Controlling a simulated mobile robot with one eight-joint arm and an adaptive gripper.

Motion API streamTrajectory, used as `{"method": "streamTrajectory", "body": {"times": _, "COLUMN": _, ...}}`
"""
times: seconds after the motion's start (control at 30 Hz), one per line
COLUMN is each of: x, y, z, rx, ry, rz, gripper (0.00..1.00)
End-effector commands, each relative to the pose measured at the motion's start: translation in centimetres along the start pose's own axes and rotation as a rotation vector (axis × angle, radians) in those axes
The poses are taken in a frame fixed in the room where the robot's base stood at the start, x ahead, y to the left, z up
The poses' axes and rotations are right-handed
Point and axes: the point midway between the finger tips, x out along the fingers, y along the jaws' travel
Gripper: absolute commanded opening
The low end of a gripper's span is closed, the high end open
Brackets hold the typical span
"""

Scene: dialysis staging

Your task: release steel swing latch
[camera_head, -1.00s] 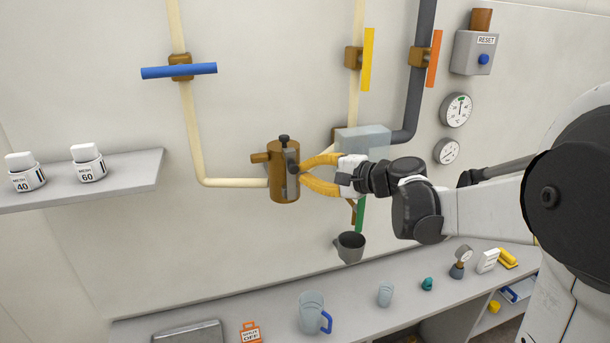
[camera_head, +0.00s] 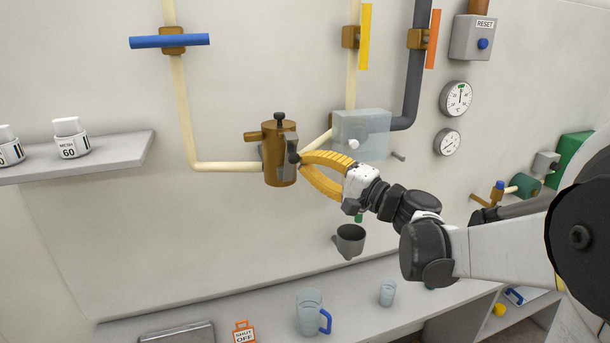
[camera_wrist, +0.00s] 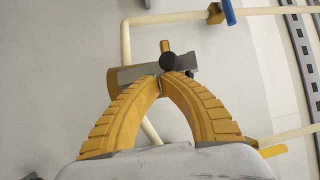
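The brown canister (camera_head: 280,168) is fixed to the wall pipe. The grey steel swing latch (camera_head: 290,146) lies across its front, with a dark round knob on it. In the wrist view the latch (camera_wrist: 138,75) crosses the canister, and its black knob (camera_wrist: 168,60) is just beyond my fingertips. My gripper (camera_head: 303,161) has its yellow fingers brought together, with the tips beside the latch and knob. The tips (camera_wrist: 160,84) meet at the latch's near edge. I cannot tell whether they touch it, and nothing shows clearly pinched between them.
A translucent box (camera_head: 361,135) is on the wall just right of the canister. A dark cup (camera_head: 350,241) is below my gripper. The counter (camera_head: 265,318) below holds a pitcher (camera_head: 310,312) and a glass. A shelf (camera_head: 110,153) with jars is at left.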

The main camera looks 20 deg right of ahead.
Motion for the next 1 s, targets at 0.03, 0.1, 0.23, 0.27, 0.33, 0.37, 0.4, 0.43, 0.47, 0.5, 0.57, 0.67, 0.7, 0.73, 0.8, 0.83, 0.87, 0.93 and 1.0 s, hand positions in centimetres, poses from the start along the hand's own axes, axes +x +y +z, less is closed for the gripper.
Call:
{"method": "streamTrajectory", "body": {"times": 0.03, "x": -0.3, "y": 1.1, "z": 0.2, "rx": -0.019, "ry": -0.001, "rz": -0.031, "gripper": 0.0}}
{"method": "streamTrajectory", "body": {"times": 0.1, "x": -0.6, "y": 1.3, "z": 0.5, "rx": -0.048, "ry": -0.002, "rz": -0.076, "gripper": 0.0}}
{"method": "streamTrajectory", "body": {"times": 0.23, "x": -1.1, "y": 1.7, "z": 0.7, "rx": -0.098, "ry": -0.002, "rz": -0.153, "gripper": 0.0}}
{"method": "streamTrajectory", "body": {"times": 0.27, "x": -1.1, "y": 1.8, "z": 0.8, "rx": -0.108, "ry": -0.002, "rz": -0.169, "gripper": 0.0}}
{"method": "streamTrajectory", "body": {"times": 0.33, "x": -1.4, "y": 2.0, "z": 0.9, "rx": -0.133, "ry": -0.001, "rz": -0.205, "gripper": 0.0}}
{"method": "streamTrajectory", "body": {"times": 0.37, "x": -1.4, "y": 2.1, "z": 1.0, "rx": -0.141, "ry": -0.001, "rz": -0.221, "gripper": 0.0}}
{"method": "streamTrajectory", "body": {"times": 0.4, "x": -1.6, "y": 2.2, "z": 1.1, "rx": -0.155, "ry": -0.002, "rz": -0.24, "gripper": 0.0}}
{"method": "streamTrajectory", "body": {"times": 0.43, "x": -1.6, "y": 2.2, "z": 1.1, "rx": -0.163, "ry": -0.002, "rz": -0.254, "gripper": 0.0}}
{"method": "streamTrajectory", "body": {"times": 0.47, "x": -1.7, "y": 2.3, "z": 1.1, "rx": -0.172, "ry": -0.002, "rz": -0.267, "gripper": 0.0}}
{"method": "streamTrajectory", "body": {"times": 0.5, "x": -1.7, "y": 2.4, "z": 1.1, "rx": -0.183, "ry": -0.001, "rz": -0.284, "gripper": 0.0}}
{"method": "streamTrajectory", "body": {"times": 0.57, "x": -1.9, "y": 2.5, "z": 1.2, "rx": -0.198, "ry": -0.002, "rz": -0.308, "gripper": 0.0}}
{"method": "streamTrajectory", "body": {"times": 0.67, "x": -2.0, "y": 2.7, "z": 1.4, "rx": -0.218, "ry": -0.002, "rz": -0.337, "gripper": 0.0}}
{"method": "streamTrajectory", "body": {"times": 0.7, "x": -2.1, "y": 2.7, "z": 1.4, "rx": -0.217, "ry": -0.001, "rz": -0.335, "gripper": 0.0}}
{"method": "streamTrajectory", "body": {"times": 0.73, "x": -2.1, "y": 2.8, "z": 1.4, "rx": -0.216, "ry": -0.001, "rz": -0.334, "gripper": 0.0}}
{"method": "streamTrajectory", "body": {"times": 0.8, "x": -2.2, "y": 2.9, "z": 1.5, "rx": -0.216, "ry": -0.002, "rz": -0.334, "gripper": 0.0}}
{"method": "streamTrajectory", "body": {"times": 0.83, "x": -2.2, "y": 2.9, "z": 1.5, "rx": -0.216, "ry": -0.002, "rz": -0.333, "gripper": 0.0}}
{"method": "streamTrajectory", "body": {"times": 0.87, "x": -2.2, "y": 2.9, "z": 1.5, "rx": -0.215, "ry": -0.002, "rz": -0.333, "gripper": 0.0}}
{"method": "streamTrajectory", "body": {"times": 0.93, "x": -2.3, "y": 3.0, "z": 1.5, "rx": -0.215, "ry": -0.002, "rz": -0.333, "gripper": 0.0}}
{"method": "streamTrajectory", "body": {"times": 1.0, "x": -2.2, "y": 2.9, "z": 1.5, "rx": -0.215, "ry": -0.002, "rz": -0.333, "gripper": 0.0}}
